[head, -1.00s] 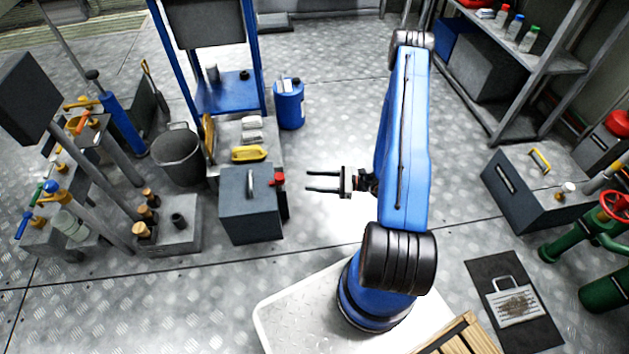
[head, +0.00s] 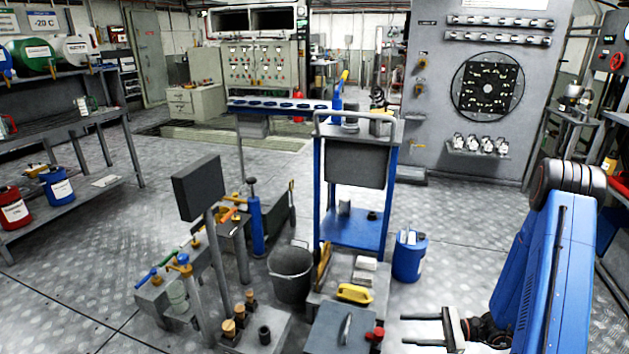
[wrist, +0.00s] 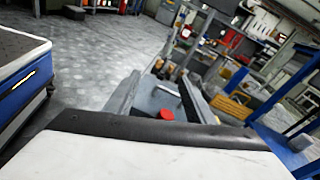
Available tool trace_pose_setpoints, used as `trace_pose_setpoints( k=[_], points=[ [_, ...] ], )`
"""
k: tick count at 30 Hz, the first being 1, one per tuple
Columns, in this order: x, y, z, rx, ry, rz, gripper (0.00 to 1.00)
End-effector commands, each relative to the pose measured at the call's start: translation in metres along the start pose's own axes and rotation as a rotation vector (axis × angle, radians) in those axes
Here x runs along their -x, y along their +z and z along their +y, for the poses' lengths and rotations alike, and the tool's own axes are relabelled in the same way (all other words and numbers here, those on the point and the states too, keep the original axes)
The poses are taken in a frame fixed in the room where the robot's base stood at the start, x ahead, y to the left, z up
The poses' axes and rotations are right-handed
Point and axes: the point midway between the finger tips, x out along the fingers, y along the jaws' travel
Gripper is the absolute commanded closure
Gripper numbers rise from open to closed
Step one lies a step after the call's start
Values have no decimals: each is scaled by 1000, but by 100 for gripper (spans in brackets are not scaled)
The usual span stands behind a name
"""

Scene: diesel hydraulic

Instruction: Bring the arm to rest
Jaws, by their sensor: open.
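My blue arm (head: 548,270) stands at the right edge of the head view, its lower part cut off by the frame. My gripper (head: 403,331) points left, its two thin dark fingers apart with nothing between them. It is in the air to the right of a grey box (head: 335,332) with a handle and a red knob (head: 375,334). In the wrist view the red knob (wrist: 166,115) and the grey box show ahead, between two grey finger-like bars.
A blue canister (head: 410,256) stands on the floor behind my gripper. A blue-framed cart (head: 352,228), a grey bucket (head: 291,275) and a yellow-handled item (head: 355,293) are to its left.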

Motion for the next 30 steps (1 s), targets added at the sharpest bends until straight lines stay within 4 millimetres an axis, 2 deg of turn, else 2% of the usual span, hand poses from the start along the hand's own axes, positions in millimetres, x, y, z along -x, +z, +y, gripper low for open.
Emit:
trace_pose_setpoints(
  k=[1, 3, 12, 30],
  points=[
    [-2, 14, -1, 31, 35, 12, 51],
    [-5, 30, 1, 66, 84, 29, 51],
    [-13, 94, 14, 221, 284, 109, 51],
    [-12, 199, 57, 552, 640, 327, 51]
  ],
)
